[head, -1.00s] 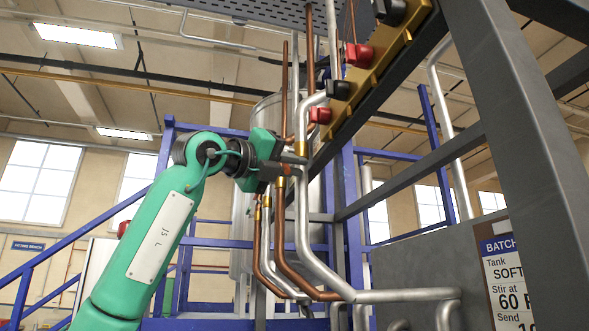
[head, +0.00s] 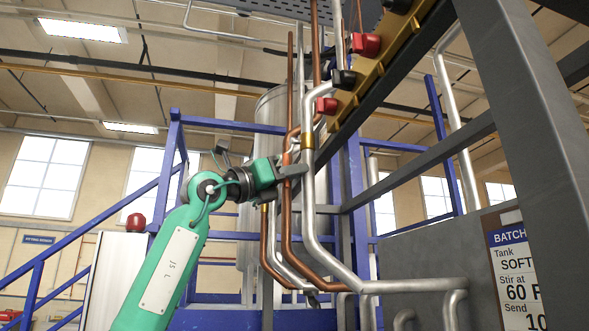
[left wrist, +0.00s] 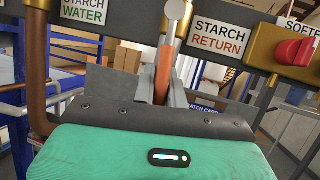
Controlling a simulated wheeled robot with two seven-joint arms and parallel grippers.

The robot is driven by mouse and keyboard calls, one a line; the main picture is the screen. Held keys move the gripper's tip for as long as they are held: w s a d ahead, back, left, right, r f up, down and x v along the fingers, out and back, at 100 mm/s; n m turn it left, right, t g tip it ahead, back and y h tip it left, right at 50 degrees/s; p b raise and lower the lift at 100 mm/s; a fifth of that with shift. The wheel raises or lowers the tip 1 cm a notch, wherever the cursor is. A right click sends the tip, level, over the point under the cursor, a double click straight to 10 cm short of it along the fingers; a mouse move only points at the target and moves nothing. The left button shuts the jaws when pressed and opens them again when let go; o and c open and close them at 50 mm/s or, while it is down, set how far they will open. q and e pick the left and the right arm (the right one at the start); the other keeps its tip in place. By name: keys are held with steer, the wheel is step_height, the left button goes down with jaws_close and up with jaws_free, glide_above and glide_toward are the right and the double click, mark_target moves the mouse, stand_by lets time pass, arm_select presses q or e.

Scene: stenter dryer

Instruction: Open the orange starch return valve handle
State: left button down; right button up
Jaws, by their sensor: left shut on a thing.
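The orange starch return valve handle (left wrist: 164,74) shows in the left wrist view. It hangs below a gold valve body (left wrist: 178,9), between the "STARCH WATER" sign (left wrist: 97,12) and the "STARCH RETURN" sign (left wrist: 217,39). My left gripper (left wrist: 176,88) is shut on the handle, with grey fingers beside it. In the head view my left gripper (head: 293,171) reaches from the left to the pipes below the gold manifold (head: 388,62); the handle is hard to make out there. My right gripper is not in view.
A red valve handle (left wrist: 295,52) sits to the right in the left wrist view. Copper pipes (head: 287,215) and silver pipes (head: 309,205) run close around the gripper. A dark grey post (head: 515,130) and a batch card (head: 515,270) stand at the right.

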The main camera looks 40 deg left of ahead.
arm_select(q)
steer(key=shift+w+f, duration=0.1)
steer(key=shift+f, duration=0.05)
steer(key=c, duration=1.5)
jaws_free()
steer(key=shift+o, duration=0.3)
steer(key=shift+a, duration=0.1)
steer(key=b+v, duration=0.5)
steer(key=v, duration=0.8)
steer(key=shift+s+a, duration=0.15)
steer(key=shift+s, duration=0.25)
